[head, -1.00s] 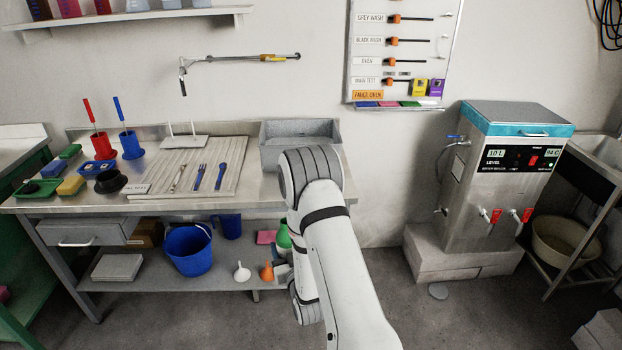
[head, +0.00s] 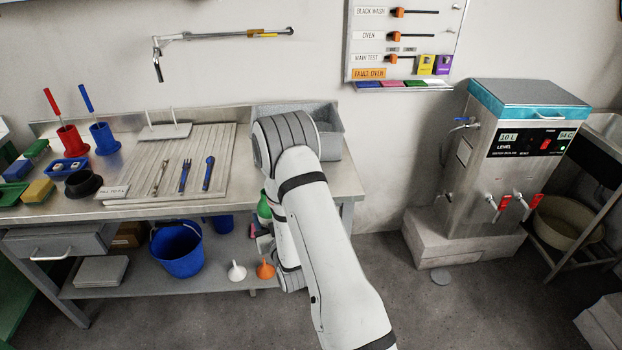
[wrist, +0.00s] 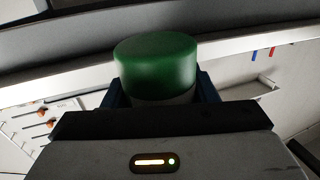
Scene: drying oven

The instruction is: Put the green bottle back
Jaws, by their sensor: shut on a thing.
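The green bottle (head: 264,207) shows in the head view as a small green patch at the bench's front edge, left of my arm. Most of it is hidden there by my arm. In the wrist view, the green bottle (wrist: 155,62) has a rounded green end and a paler part below it, between the two dark fingers. My gripper (wrist: 160,92) is shut on it. In the head view my gripper is hidden behind my arm.
A grey tray (head: 332,146) stands at the bench's right end, just behind my arm. A ribbed board (head: 215,150) with utensils lies left of it. The lower shelf (head: 215,283) holds a blue bucket (head: 176,251), a white funnel (head: 237,271) and an orange funnel (head: 265,270).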

